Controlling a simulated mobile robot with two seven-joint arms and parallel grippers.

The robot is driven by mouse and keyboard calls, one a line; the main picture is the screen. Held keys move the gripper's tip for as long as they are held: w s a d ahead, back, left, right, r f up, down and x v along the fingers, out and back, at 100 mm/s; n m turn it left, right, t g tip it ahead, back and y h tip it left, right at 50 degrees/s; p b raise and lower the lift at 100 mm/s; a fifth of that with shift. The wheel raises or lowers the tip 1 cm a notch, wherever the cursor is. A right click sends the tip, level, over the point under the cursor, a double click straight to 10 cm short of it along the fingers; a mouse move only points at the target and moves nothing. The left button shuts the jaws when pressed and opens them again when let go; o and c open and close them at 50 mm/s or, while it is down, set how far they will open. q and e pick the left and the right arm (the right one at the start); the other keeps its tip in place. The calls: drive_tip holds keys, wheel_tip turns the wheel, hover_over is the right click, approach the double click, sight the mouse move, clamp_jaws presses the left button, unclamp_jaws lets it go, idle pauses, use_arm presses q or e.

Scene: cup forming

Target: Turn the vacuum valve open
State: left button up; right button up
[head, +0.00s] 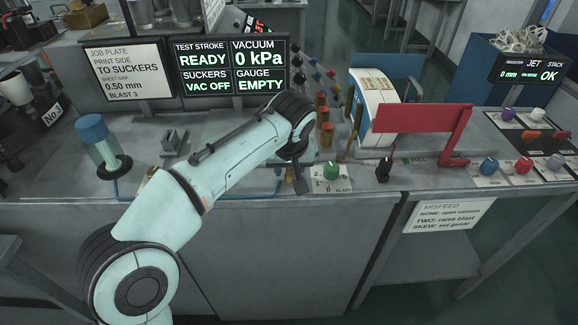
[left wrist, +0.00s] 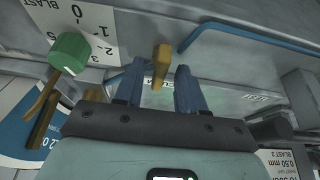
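In the left wrist view a brass lever (left wrist: 160,62), which looks like the vacuum valve's handle, stands near the bench edge. My left gripper (left wrist: 158,90) is open, its two blue fingers apart on either side of the lever's line. I cannot tell whether either finger touches it. In the head view my left gripper (head: 299,182) points down at the bench front, left of the green knob, and mostly hides the lever. The display (head: 232,67) reads vacuum 0 kPa, VAC OFF and gauge EMPTY. My right gripper is not in view.
The green blast knob (head: 331,171) stands close by on its numbered plate, also in the left wrist view (left wrist: 69,53). A black knob (head: 384,169) and a red bar (head: 421,118) are to the right. A blue-capped jar (head: 97,141) is at left.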

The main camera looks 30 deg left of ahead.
use_arm(q)
clamp_jaws()
